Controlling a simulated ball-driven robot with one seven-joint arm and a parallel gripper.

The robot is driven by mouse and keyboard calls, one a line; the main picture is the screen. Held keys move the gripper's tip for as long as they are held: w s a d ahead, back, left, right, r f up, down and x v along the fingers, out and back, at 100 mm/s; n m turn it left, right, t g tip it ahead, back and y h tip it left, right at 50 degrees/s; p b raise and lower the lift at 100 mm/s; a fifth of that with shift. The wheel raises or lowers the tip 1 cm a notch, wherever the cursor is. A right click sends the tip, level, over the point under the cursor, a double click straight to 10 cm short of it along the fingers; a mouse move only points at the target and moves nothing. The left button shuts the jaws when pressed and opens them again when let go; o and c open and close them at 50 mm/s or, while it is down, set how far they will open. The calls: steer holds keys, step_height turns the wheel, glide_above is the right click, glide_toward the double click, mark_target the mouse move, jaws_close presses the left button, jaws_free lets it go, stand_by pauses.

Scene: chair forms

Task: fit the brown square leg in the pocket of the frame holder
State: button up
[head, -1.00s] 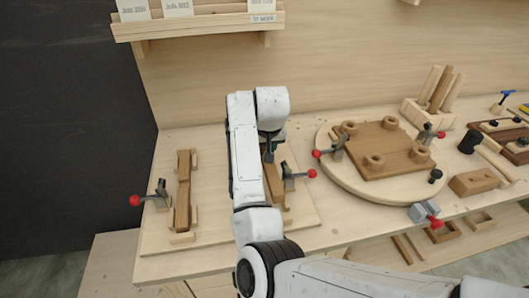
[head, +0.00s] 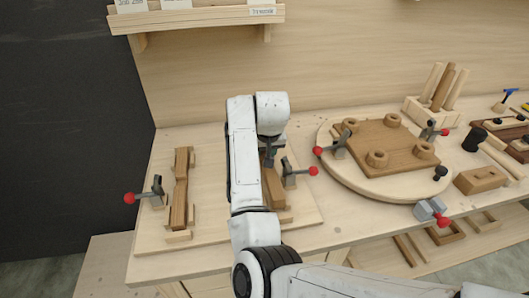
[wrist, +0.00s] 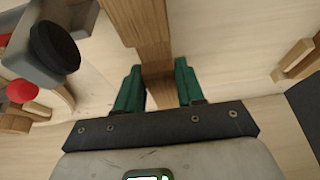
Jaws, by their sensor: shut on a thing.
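My gripper (wrist: 157,88) is shut on a brown square leg (wrist: 144,25), with one green finger on each side of it. The leg runs away from me toward the top of the wrist view. In the head view the same leg (head: 274,188) shows just right of my arm, over the right part of the pale frame holder board (head: 217,226). My arm hides much of my gripper (head: 269,155) and the leg's far end. I cannot tell whether the leg is seated in its pocket. Another brown leg (head: 181,190) lies at the left of the board, between pale blocks.
Red-knobbed clamps stand at the board's left (head: 157,190) and beside the held leg (head: 289,172); the near one also shows in the wrist view (wrist: 50,45). A round board (head: 335,178) with a brown seat (head: 385,145) lies right. Shelf (head: 200,22) above.

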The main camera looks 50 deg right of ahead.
steer(key=shift+f+b, duration=0.55)
steer(key=shift+f, duration=0.9)
steer(key=shift+p, duration=0.45)
steer(key=shift+f, duration=0.25)
steer(key=o, duration=1.3)
steer(key=shift+c, duration=0.2)
steer(key=shift+s+a, duration=0.1)
steer(key=v, duration=1)
steer(key=shift+s+a+r, duration=0.1)
steer(key=shift+s+r, duration=0.05)
steer(key=shift+r, duration=0.2)
